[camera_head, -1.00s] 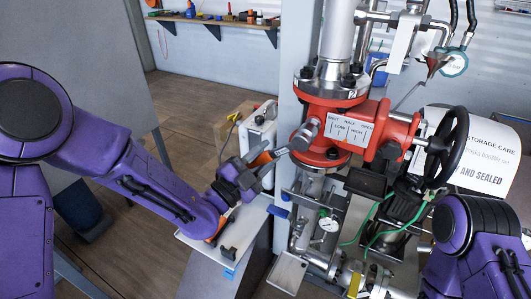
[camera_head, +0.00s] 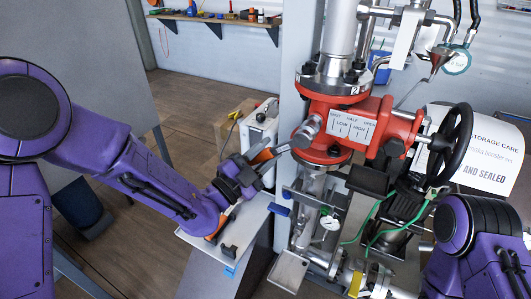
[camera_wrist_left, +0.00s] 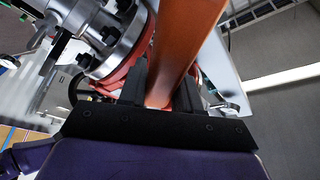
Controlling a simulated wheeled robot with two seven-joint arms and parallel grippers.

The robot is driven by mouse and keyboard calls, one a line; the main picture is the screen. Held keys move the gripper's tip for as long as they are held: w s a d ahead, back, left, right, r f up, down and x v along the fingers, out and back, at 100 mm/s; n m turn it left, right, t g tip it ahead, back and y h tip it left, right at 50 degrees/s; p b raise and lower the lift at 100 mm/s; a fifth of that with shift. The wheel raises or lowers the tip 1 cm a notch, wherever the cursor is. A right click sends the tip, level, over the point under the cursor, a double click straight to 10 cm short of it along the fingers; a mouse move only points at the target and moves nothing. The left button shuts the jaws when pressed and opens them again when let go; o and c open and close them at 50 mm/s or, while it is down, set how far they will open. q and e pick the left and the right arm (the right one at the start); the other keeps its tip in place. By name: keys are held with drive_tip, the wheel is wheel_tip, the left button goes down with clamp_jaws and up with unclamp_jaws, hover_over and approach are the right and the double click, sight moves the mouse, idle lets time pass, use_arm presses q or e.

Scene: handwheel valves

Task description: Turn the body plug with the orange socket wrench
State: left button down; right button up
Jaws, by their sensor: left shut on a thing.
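The orange socket wrench (camera_head: 262,156) has an orange handle and a grey metal head. The head (camera_head: 303,136) is at the left side of the red valve body (camera_head: 332,104). The body plug is hidden behind the wrench head, so I cannot tell how fully the socket sits on it. My left gripper (camera_head: 247,166) is shut on the handle near its outer end. In the left wrist view the orange handle (camera_wrist_left: 187,38) runs up between the two black fingers (camera_wrist_left: 162,95).
A black handwheel (camera_head: 450,145) stands right of the valve body. Pipes and green cables (camera_head: 385,215) lie below it. A small grey shelf (camera_head: 238,233) is under my left gripper. A tool shelf (camera_head: 215,19) is at the back.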

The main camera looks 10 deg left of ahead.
use_arm(q)
drive_tip(key=shift+w+d, duration=0.2)
drive_tip(key=shift+w, duration=0.3)
drive_tip(key=shift+w+d, duration=0.15)
drive_tip(key=shift+w, duration=0.3)
drive_tip(key=shift+w+a+r+m+g, duration=0.15)
drive_tip(key=shift+a+r+m+g, duration=0.3)
drive_tip(key=shift+r+m, duration=0.4)
drive_tip(key=shift+w+a+r+m+g, duration=0.15)
drive_tip(key=shift+a+r+m+g, duration=0.3)
drive_tip(key=shift+m, duration=0.7)
drive_tip(key=shift+r, duration=0.15)
drive_tip(key=c, duration=1.4)
unclamp_jaws()
clamp_jaws()
